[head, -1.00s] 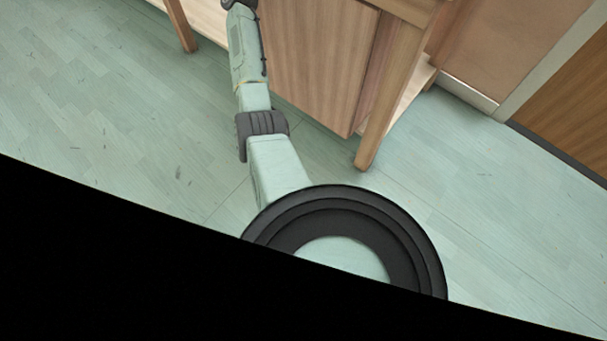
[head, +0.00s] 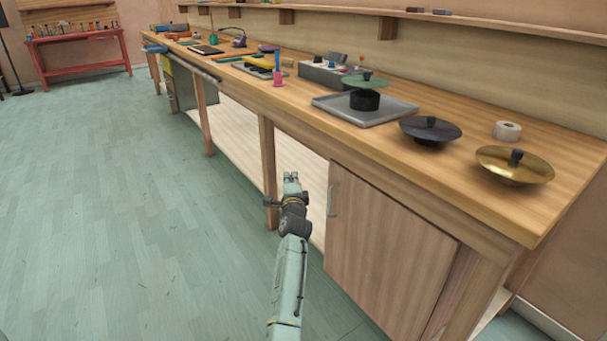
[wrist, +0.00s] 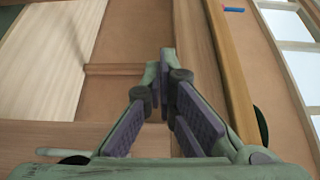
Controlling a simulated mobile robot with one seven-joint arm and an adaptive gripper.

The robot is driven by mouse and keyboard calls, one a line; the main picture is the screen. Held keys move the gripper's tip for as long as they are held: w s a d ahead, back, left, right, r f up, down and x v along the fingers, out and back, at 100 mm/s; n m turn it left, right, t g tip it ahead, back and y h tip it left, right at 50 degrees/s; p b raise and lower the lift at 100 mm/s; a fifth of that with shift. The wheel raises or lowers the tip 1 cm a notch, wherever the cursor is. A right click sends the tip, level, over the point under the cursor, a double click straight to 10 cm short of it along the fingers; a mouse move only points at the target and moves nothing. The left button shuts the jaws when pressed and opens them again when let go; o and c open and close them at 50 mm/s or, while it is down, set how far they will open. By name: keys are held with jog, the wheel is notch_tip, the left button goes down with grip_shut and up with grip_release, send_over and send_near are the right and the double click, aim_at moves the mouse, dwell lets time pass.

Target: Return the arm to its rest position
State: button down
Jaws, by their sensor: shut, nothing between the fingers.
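My gripper (head: 291,178) is at the end of my pale green arm, in front of the long workbench and below its top in the head view. It is away from everything on the bench. In the wrist view my gripper (wrist: 163,62) shows its two dark-padded fingers brought together at the tips, with nothing between them. The arm reaches forward from the bottom of the head view.
The workbench (head: 390,160) runs along the right with a cabinet door (head: 385,245) below. On it are a gold cymbal (head: 530,170), a dark cymbal (head: 412,128), a grey tray (head: 345,113) and a white roll (head: 507,131). Floor (head: 110,200) at left is clear.

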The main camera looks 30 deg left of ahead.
jog(key=shift+s+a, duration=0.15)
jog(key=shift+s, duration=0.25)
